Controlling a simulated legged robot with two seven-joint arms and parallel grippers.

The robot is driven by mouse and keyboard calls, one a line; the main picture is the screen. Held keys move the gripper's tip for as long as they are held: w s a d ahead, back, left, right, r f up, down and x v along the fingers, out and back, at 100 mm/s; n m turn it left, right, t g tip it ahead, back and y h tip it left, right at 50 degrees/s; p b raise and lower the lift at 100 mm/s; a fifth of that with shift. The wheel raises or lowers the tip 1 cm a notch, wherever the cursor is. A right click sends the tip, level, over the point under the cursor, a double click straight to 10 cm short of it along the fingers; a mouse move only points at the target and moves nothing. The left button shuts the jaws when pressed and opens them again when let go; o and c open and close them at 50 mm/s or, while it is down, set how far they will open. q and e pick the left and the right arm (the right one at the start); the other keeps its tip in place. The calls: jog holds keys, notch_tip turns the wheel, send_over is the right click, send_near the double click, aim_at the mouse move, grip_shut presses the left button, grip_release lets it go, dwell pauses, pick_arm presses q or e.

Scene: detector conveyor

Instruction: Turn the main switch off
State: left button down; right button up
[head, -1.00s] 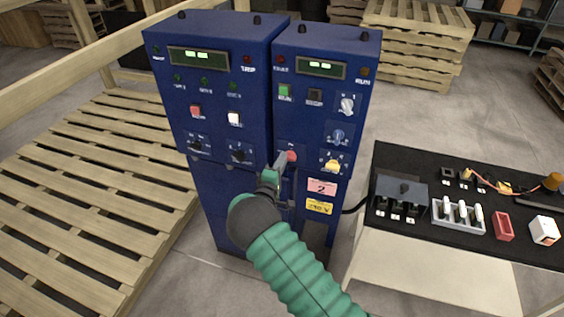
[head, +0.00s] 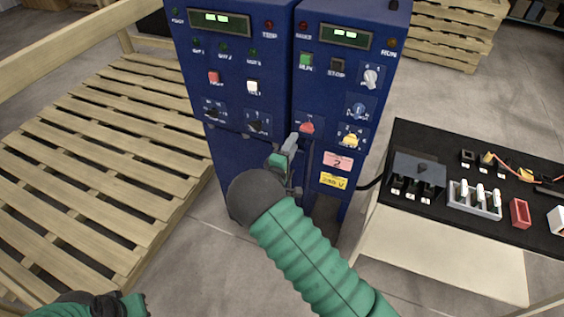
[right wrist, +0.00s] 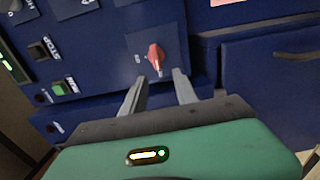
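My right gripper (head: 293,140) is just below and left of the knob in the head view. In the right wrist view its two fingers (right wrist: 159,76) are apart and empty, with the knob just beyond the gap between their tips. No contact is visible. Part of my left arm shows at the bottom left of the head view; its fingers do not show.
A yellow knob (head: 351,138) and a blue knob (head: 359,111) sit right of the red one. Green (head: 306,61) and black buttons are above. A black-topped bench (head: 450,215) with small parts stands right, a wooden pallet (head: 90,160) left.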

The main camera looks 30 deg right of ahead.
jog(key=v, duration=1.1)
jog(key=shift+w+b, duration=0.15)
jog(key=shift+b, duration=0.2)
